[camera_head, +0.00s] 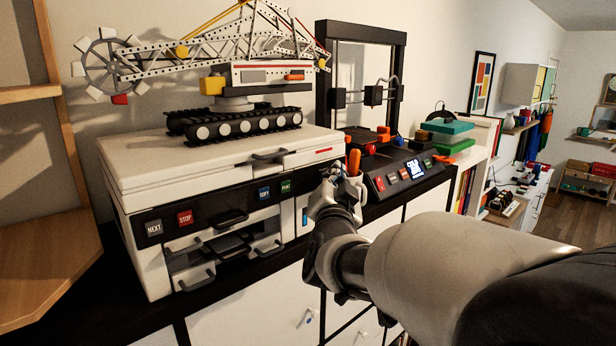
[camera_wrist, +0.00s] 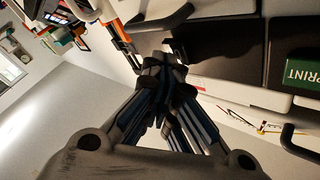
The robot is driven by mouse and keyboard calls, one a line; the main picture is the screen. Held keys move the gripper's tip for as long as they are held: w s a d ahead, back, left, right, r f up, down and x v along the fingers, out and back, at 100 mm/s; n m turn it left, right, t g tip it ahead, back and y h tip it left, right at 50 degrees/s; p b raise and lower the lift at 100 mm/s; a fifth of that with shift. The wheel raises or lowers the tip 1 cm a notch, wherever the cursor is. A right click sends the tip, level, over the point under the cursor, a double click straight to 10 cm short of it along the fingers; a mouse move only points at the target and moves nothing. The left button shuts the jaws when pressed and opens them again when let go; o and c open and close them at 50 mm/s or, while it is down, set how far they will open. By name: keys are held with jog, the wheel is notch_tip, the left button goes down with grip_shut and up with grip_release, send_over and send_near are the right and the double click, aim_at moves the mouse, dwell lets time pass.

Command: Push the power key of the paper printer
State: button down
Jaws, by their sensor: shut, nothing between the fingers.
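The paper printer (camera_head: 135,190) is a wide white box with a dark front panel on a black-topped cabinet. Its panel carries a grey NEXT key (camera_head: 154,228), a red STOP key (camera_head: 185,218), a blue key (camera_head: 264,193) and a green key (camera_head: 286,187). The green key reads PRINT, upside down, in the wrist view (camera_wrist: 303,73). No power key can be made out; my gripper hides the panel's right end. My gripper (camera_head: 333,172) is shut and empty in front of that end. Its fingertips (camera_wrist: 172,50) meet by the dark panel; I cannot tell whether they touch it.
A toy excavator model (camera_head: 245,85) stands on the printer's lid. Right of my gripper is a black 3D printer (camera_head: 405,172) with a lit screen and its own keys. Orange sticks (camera_head: 354,160) stand just behind my gripper. An open output tray (camera_head: 225,245) juts out below the panel.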

dwell(0.3)
jog(key=shift+s+d+b, duration=0.45)
jog(key=shift+s+b, duration=0.2)
jog(key=shift+b, duration=0.05)
jog(key=s+d+b, duration=0.3)
jog(key=s, duration=0.2)
jog(key=shift+d, duration=0.3)
jog(key=shift+w, duration=0.1)
